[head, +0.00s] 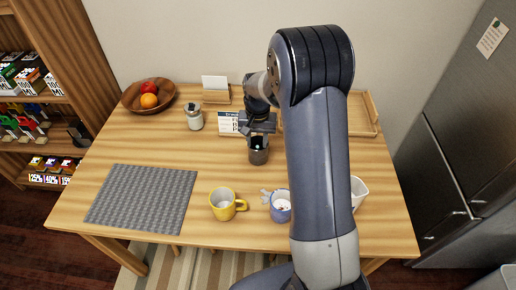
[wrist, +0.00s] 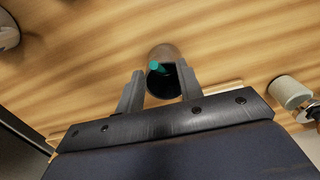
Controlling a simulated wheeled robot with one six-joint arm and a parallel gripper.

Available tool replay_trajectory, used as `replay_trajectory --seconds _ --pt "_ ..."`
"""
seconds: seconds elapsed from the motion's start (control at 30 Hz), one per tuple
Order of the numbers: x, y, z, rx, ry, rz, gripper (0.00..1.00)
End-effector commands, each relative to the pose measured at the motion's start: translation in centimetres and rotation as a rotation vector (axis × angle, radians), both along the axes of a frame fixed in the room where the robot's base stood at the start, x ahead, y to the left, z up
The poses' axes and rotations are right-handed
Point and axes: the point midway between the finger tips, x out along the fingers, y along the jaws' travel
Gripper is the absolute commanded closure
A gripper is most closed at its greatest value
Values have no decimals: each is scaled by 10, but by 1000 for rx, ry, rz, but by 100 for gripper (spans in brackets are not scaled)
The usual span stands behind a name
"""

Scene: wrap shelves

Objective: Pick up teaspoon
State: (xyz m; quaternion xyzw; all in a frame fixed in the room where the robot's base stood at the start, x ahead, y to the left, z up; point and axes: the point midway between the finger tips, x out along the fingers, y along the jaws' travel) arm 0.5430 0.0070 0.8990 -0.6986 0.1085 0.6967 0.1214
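A dark cup (head: 258,156) stands on the wooden table below my gripper (head: 259,129). A thin teal-ended thing, perhaps the teaspoon's handle (wrist: 158,66), sticks up out of the cup (wrist: 163,88) in the wrist view; the rest of it is hidden inside. In the wrist view my gripper (wrist: 160,85) is open, with one finger at each side of the cup's mouth. The teal end shows between and slightly beyond the fingertips. I see nothing held, and no other spoon is clear.
A yellow mug (head: 222,204), a blue mug (head: 281,207) and a white cup (head: 358,190) stand near the front edge. A glass jar (head: 194,118), a fruit bowl (head: 139,101) and a small calendar (head: 229,123) stand behind. A grey mat (head: 142,198) lies at left.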

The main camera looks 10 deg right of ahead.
Motion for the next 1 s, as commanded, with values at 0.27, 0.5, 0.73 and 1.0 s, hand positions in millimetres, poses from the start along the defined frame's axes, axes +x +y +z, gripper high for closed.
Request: replay_trajectory --seconds 0.27,0.5,0.73,1.0 --pt "1 -3 -32 0 4 0 65" --pt "2 -2 -52 0 1 0 65" --pt "2 -2 -52 0 0 1 68" --pt "2 -2 -52 0 0 0 90"
